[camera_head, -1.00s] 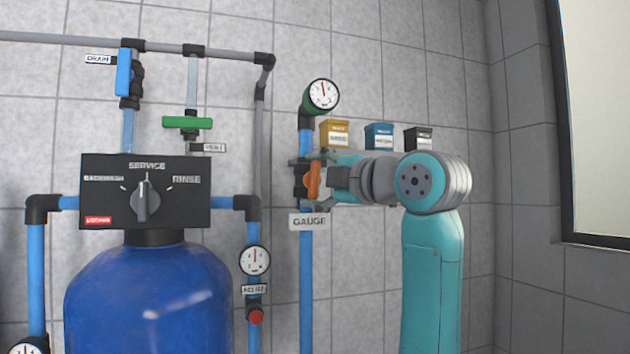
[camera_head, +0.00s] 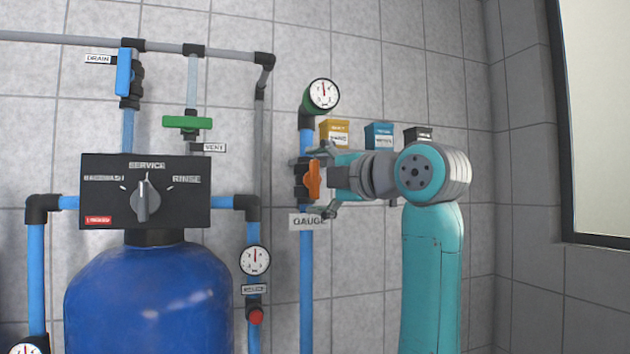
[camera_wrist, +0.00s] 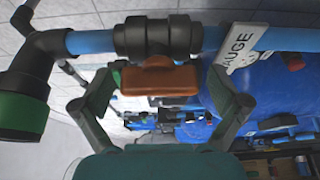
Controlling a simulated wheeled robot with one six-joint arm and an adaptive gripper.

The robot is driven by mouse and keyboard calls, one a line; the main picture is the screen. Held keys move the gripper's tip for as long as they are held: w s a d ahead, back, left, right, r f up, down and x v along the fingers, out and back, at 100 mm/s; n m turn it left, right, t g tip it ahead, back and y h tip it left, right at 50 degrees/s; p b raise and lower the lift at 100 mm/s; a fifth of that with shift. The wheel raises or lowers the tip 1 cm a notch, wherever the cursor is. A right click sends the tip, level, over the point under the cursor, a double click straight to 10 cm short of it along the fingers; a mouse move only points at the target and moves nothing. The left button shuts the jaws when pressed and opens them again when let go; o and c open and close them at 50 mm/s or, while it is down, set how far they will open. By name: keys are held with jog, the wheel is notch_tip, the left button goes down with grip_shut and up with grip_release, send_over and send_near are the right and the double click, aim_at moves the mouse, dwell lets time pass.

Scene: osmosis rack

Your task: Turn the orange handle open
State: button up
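The orange handle (camera_head: 313,180) sits on a dark valve (camera_head: 301,178) in the blue vertical pipe, above the GAUGE label (camera_head: 308,222). In the head view it stands upright, along the pipe. In the wrist view the handle (camera_wrist: 160,78) lies across the picture, parallel to the pipe. My gripper (camera_head: 325,182) is at the right of the handle. In the wrist view my gripper (camera_wrist: 158,98) is open, with one finger beyond each end of the handle and gaps between; nothing is held.
A round gauge (camera_head: 322,94) is above the valve. Small orange, blue and black boxes (camera_head: 378,135) sit behind my arm. A blue tank (camera_head: 150,300) with a black control panel (camera_head: 110,170) stands left. The green vent handle (camera_head: 187,122) is up left.

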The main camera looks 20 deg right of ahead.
jog(key=v, duration=1.2)
dwell(0.5)
